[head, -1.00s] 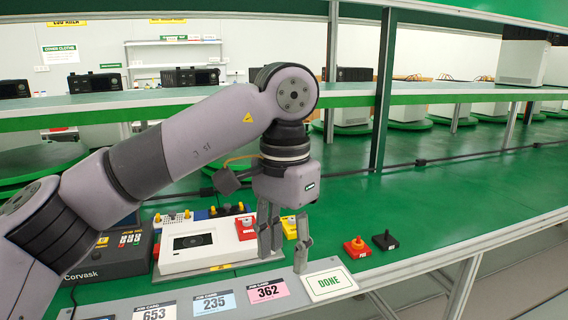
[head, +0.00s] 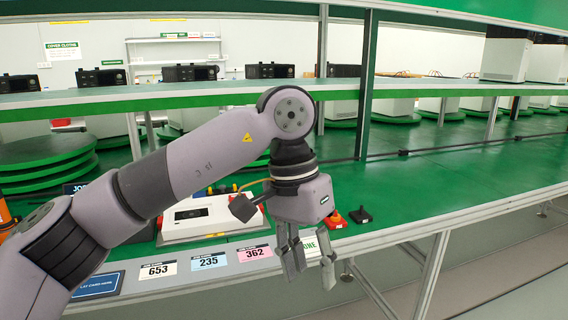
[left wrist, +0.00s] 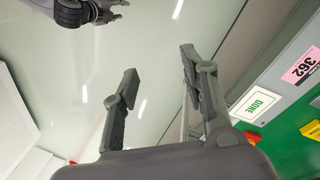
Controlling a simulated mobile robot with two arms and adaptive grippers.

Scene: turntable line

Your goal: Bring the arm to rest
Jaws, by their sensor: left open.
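My left arm comes in from the left in the head view and bends downward at a grey joint. Its gripper (head: 311,272) hangs pointing down, open and empty, in front of the bench's front edge. It partly covers the white DONE card (head: 312,246). In the left wrist view, the two dark fingers (left wrist: 158,70) stand apart with nothing between them, over pale floor. Another dark gripper of mine, the right one (left wrist: 112,8), shows at the top left edge; its finger opening is too small to judge.
The green bench (head: 430,195) carries a white device (head: 195,216), a red button (head: 335,218) and a black button (head: 361,214). Job cards 653 (head: 158,269), 235 (head: 209,261) and 362 (head: 255,252) line the front edge. Round green turntables (head: 45,160) stand behind. Floor at right is clear.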

